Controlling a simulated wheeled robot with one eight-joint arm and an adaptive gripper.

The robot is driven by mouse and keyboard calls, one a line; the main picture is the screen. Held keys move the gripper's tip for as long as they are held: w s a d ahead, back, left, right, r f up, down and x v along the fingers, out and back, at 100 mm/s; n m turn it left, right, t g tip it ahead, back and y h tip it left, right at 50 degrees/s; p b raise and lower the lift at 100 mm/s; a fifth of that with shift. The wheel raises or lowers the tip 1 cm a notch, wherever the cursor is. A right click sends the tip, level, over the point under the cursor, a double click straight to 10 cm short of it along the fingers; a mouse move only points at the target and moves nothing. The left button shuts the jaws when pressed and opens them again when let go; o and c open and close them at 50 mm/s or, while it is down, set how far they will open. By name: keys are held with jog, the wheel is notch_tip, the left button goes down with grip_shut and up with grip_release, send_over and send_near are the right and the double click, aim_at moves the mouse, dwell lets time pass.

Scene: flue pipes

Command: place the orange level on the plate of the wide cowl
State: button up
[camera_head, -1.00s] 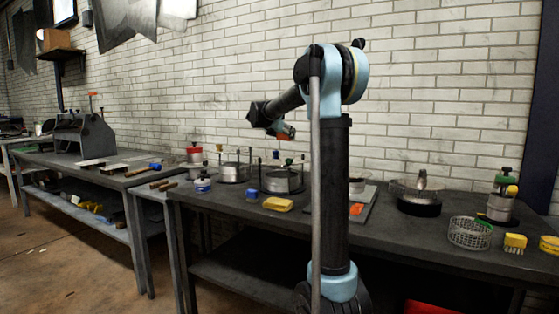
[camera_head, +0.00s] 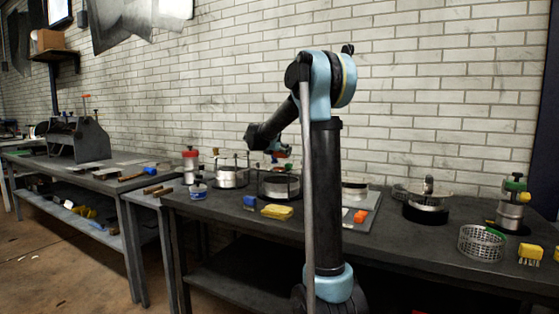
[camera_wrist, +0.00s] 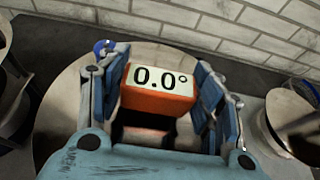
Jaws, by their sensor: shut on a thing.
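My gripper (camera_wrist: 160,95) is shut on the orange level (camera_wrist: 157,103), whose white display reads 0.0° in the wrist view. Its blue fingers stand on either side of the level. Behind and around the level is a broad round metal plate (camera_wrist: 72,98), apparently that of the wide cowl. In the head view my gripper (camera_head: 278,152) is above a wide metal cowl (camera_head: 279,186) on the dark bench. The level is hardly readable there. I cannot tell whether the level touches the plate.
A narrower metal pot (camera_head: 232,176) stands left of the cowl. The brick wall is close behind.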

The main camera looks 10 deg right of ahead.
notch_tip(320, 180, down, 3)
jog(key=shift+r, duration=0.1)
jog(key=o, duration=1.2)
jog(key=shift+r, duration=0.1)
jog(key=v, duration=1.2)
